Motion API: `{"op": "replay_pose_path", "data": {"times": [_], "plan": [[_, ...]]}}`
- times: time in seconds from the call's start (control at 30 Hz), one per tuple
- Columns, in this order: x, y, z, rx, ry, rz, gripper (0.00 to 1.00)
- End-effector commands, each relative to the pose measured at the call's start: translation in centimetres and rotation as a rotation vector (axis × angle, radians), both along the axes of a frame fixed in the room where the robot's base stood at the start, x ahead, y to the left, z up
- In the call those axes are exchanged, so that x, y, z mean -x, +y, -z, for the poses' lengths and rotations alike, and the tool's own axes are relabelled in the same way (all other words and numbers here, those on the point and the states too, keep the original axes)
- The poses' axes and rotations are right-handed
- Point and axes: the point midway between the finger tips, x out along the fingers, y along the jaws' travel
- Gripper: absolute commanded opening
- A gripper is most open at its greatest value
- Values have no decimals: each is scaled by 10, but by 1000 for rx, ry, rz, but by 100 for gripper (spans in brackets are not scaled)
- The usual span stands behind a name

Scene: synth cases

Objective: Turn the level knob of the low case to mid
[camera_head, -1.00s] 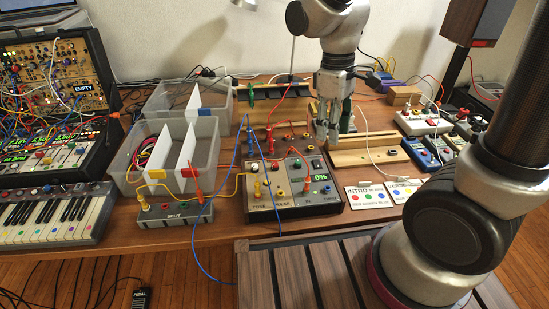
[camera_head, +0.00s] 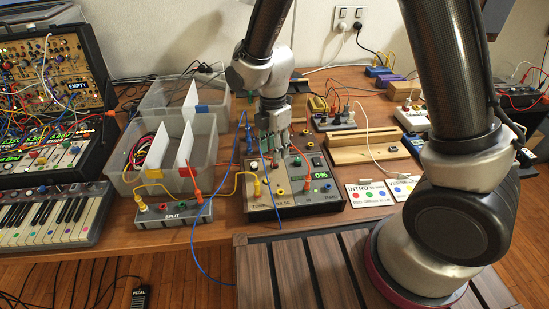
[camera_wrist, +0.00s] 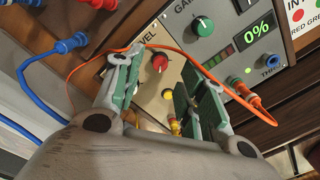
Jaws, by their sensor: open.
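The low case (camera_head: 290,203) is a panel box near the table's front edge, with a display (camera_head: 320,175) reading 0%. In the wrist view, the level knob (camera_wrist: 160,63) is red with a light pointer line, under a partly hidden "LEVEL" label. My gripper (camera_wrist: 161,78) is open, one finger on each side of the red knob in that view. I cannot tell whether the fingers touch it. In the head view, my gripper (camera_head: 273,145) hangs over the back left of the case and covers that area. A green gain knob (camera_wrist: 203,26) sits to the right.
An orange cable (camera_wrist: 184,52) arcs past the fingers to a plug (camera_wrist: 256,101) on the case. A blue plug (camera_wrist: 70,43) and a yellow plug (camera_wrist: 174,123) are close by. The split box (camera_head: 172,221) and a clear bin (camera_head: 205,155) stand to the left.

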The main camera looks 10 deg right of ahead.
Motion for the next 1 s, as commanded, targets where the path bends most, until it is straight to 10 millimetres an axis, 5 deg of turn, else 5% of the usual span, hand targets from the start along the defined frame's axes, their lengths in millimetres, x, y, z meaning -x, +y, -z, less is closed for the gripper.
{"op": "replay_pose_path", "data": {"times": [0.2, 0.57, 0.8, 1.0], "plan": [[1, -1, 32, 1, 1, 1, 40], [1, -1, 40, 0, -1, 2, 40], [1, -1, 40, 0, -1, 2, 0], [1, -1, 40, 0, -1, 4, 0]]}}
